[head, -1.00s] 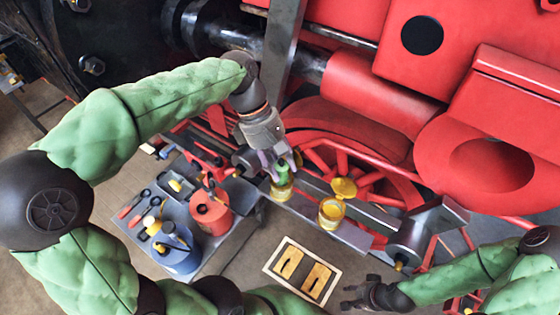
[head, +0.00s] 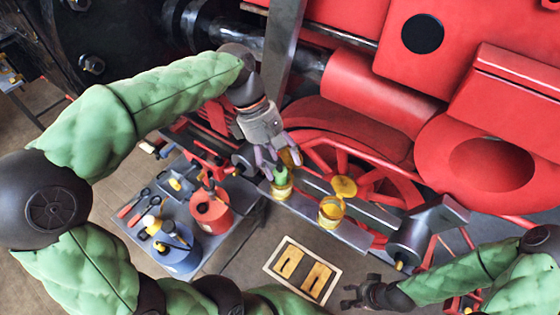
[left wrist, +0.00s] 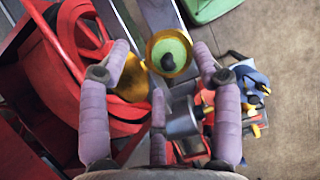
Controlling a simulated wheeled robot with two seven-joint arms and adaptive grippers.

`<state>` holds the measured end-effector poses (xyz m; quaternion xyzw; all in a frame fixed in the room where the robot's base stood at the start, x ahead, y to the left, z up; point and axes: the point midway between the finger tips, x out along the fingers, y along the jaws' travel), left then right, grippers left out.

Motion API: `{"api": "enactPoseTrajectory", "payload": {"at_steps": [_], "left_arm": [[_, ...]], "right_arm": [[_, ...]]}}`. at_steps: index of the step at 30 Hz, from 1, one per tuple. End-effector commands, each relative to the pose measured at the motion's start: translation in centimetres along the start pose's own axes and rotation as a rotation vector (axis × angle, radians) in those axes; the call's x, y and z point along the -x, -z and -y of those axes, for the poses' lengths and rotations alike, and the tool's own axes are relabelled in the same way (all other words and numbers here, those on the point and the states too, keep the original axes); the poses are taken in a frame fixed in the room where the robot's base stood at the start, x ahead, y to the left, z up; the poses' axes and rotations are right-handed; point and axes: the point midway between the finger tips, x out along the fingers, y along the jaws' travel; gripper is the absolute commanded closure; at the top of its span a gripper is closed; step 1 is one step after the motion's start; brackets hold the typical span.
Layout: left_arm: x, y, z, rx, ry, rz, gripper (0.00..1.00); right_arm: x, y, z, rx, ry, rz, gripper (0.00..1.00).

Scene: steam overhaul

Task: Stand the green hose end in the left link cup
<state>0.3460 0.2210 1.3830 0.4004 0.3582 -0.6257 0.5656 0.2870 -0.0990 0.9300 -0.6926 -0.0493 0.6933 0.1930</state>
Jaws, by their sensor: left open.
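The green hose end (head: 280,175) stands roughly upright in the left link cup (head: 282,191), a small brass cup on the grey link bar. In the left wrist view the green end (left wrist: 168,54) shows inside the brass rim (left wrist: 180,67). My left gripper (head: 281,160) is open just above and behind the hose end, its lilac fingers apart from it. My right gripper (head: 352,297), dark, is empty and looks open low at the right, far from the cups.
A second brass cup (head: 331,211) stands to the right with a yellow round lid (head: 344,187) behind it. A tool table (head: 215,255) at left holds a red can (head: 209,211) and a blue can (head: 177,252). A framed board (head: 302,270) lies on the floor. Red wheel spokes stand close behind.

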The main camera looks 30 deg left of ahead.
Motion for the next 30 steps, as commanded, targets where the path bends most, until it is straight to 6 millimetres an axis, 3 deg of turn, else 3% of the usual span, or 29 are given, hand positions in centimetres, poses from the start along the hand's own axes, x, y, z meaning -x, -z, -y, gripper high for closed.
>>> {"api": "enactPoseTrajectory", "payload": {"at_steps": [15, 21, 30], "left_arm": [[9.3, 0.0, -0.1, 0.000, -0.004, -0.001, 0.36], [10.6, 0.0, 0.0, 0.000, 0.000, 0.000, 0.36], [10.8, 0.0, 0.0, 0.000, -0.001, 0.000, 0.36]], "right_arm": [[0.0, 0.0, 0.0, 0.000, 0.000, 0.000, 0.60], [0.0, 0.0, 0.0, 0.000, 0.000, 0.000, 0.60], [0.0, 0.0, 0.0, 0.000, 0.000, 0.000, 0.60]]}}
